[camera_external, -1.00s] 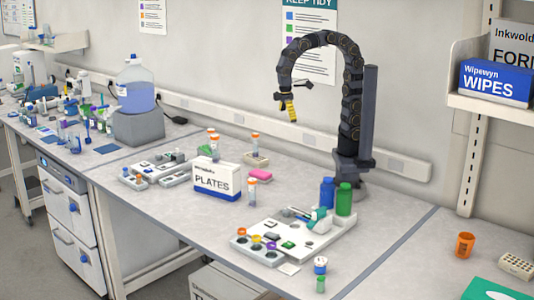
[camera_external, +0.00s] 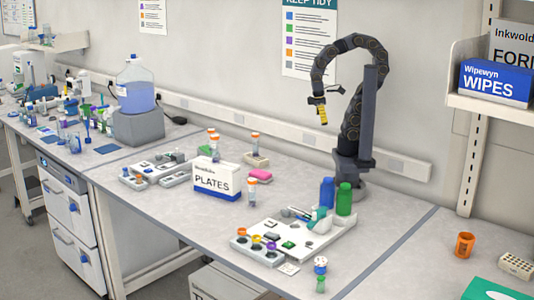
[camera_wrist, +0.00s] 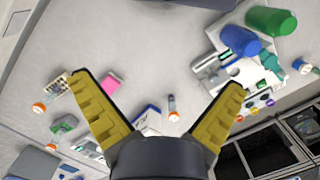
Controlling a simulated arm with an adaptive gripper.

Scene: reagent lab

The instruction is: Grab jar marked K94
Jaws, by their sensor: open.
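No marking K94 can be read in either view, so I cannot tell which container is that jar. An orange-capped vial (camera_external: 251,191) stands just right of the PLATES box; a similar one shows between my fingers in the wrist view (camera_wrist: 172,106).
The PLATES box (camera_external: 217,181) stands mid-bench. A blue bottle (camera_external: 327,192) and a green bottle (camera_external: 344,199) stand by a white tray (camera_external: 320,240). Bare bench lies right of the tray.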

